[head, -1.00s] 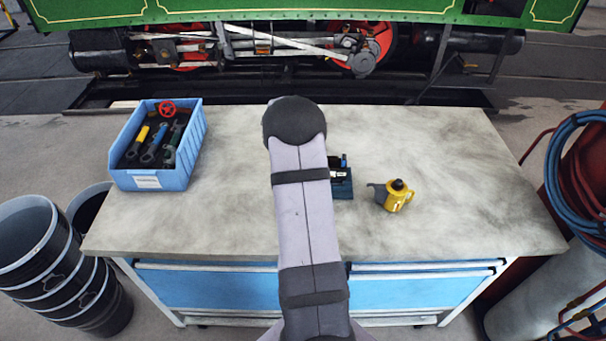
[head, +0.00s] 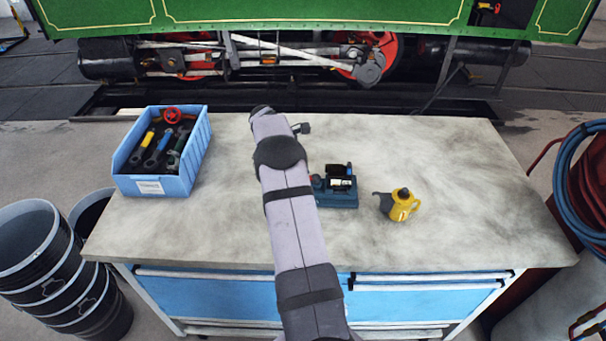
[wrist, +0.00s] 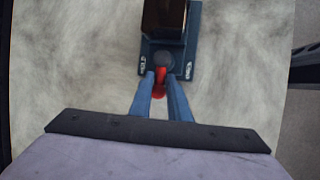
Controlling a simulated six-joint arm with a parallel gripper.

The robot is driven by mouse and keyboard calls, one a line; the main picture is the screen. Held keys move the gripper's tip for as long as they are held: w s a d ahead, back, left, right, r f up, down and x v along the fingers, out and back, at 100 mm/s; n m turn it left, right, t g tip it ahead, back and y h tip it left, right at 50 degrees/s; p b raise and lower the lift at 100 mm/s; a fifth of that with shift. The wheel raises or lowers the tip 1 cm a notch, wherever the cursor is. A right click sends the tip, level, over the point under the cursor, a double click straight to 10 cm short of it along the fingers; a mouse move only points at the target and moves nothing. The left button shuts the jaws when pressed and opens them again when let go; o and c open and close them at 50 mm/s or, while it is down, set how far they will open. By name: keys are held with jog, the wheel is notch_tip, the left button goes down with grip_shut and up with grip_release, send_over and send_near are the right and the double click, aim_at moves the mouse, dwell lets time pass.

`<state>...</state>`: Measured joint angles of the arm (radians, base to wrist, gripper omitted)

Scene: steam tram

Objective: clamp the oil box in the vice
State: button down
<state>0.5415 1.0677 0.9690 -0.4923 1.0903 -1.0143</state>
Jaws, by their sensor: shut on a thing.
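The blue vice (head: 343,198) stands on the bench right of my arm in the head view. A dark box (head: 342,171), which looks like the oil box, sits at its jaws; it also shows at the top of the wrist view (wrist: 165,14). I cannot tell how tightly the jaws hold it. In the wrist view the vice base (wrist: 148,62) carries small white lettering on both sides of a round grey hub. My gripper (wrist: 163,80) is shut on the vice's red lever (wrist: 160,82), between its blue fingers. In the head view my arm hides the gripper.
A yellow oil can (head: 402,206) stands just right of the vice. A blue bin (head: 160,186) of tools is at the bench's left. The bench top (head: 450,160) is clear at the right and back. Black buckets (head: 45,260) stand on the floor at left.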

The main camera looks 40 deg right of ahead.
jog(key=shift+w+d+m+g, duration=0.4)
jog(key=shift+w+m, duration=0.15)
jog(key=shift+m, duration=0.45)
jog(key=shift+m+y+p, duration=0.3)
jog(key=shift+m+p, duration=0.05)
jog(key=shift+m, duration=0.15)
jog(key=shift+a, duration=0.1)
jog(key=c, duration=1.7)
grip_release()
jog(key=shift+w, duration=0.1)
jog(key=shift+c, duration=0.2)
jog(key=shift+r, duration=0.1)
jog(key=shift+r, duration=0.45)
notch_tip(320, 180, up, 9)
jog(key=p, duration=0.8)
